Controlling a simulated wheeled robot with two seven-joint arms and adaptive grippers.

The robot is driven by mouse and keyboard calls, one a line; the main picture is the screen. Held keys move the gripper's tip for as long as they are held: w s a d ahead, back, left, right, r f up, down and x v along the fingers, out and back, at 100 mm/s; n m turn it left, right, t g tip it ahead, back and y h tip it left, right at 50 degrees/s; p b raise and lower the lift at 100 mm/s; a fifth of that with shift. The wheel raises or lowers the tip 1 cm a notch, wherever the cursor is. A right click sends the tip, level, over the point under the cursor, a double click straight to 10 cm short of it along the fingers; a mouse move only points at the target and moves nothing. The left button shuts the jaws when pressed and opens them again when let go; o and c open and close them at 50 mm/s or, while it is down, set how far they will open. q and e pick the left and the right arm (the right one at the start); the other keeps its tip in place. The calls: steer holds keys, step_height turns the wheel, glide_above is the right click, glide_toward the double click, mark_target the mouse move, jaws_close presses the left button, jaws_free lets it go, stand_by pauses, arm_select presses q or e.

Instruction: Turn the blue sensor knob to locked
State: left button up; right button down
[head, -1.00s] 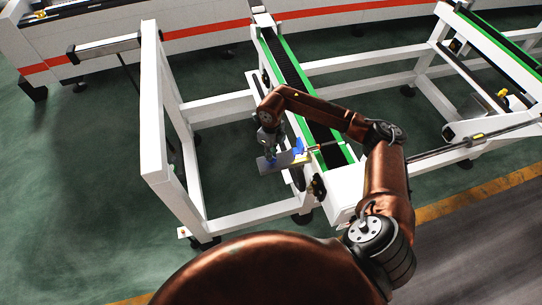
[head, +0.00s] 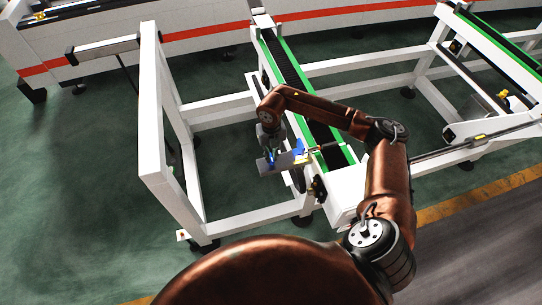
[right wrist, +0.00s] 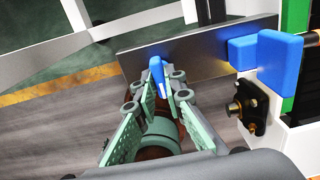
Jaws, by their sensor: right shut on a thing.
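A blue knob (right wrist: 157,72) stands between the fingertips of my right gripper (right wrist: 158,86) in the right wrist view. The fingers are shut on it, and they hide part of it. In the head view the right gripper (head: 270,147) is at a grey metal plate (head: 285,160) beside the conveyor end, with the small blue knob (head: 271,157) at its tips. A blue sensor block (right wrist: 277,62) sits to the right of the knob, at the plate's right end. I cannot read any locked mark. My left gripper is not in view.
The green-edged conveyor (head: 292,75) and its white frame (head: 160,125) stand close around the right arm. A black fitting (right wrist: 248,104) sits on the white frame right of the gripper. Open green floor (head: 75,170) lies at the left.

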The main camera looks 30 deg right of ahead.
steer(key=shift+w+r, duration=0.1)
stand_by(0.4)
steer(key=c, duration=2)
jaws_free()
step_height(320, 180, up, 12)
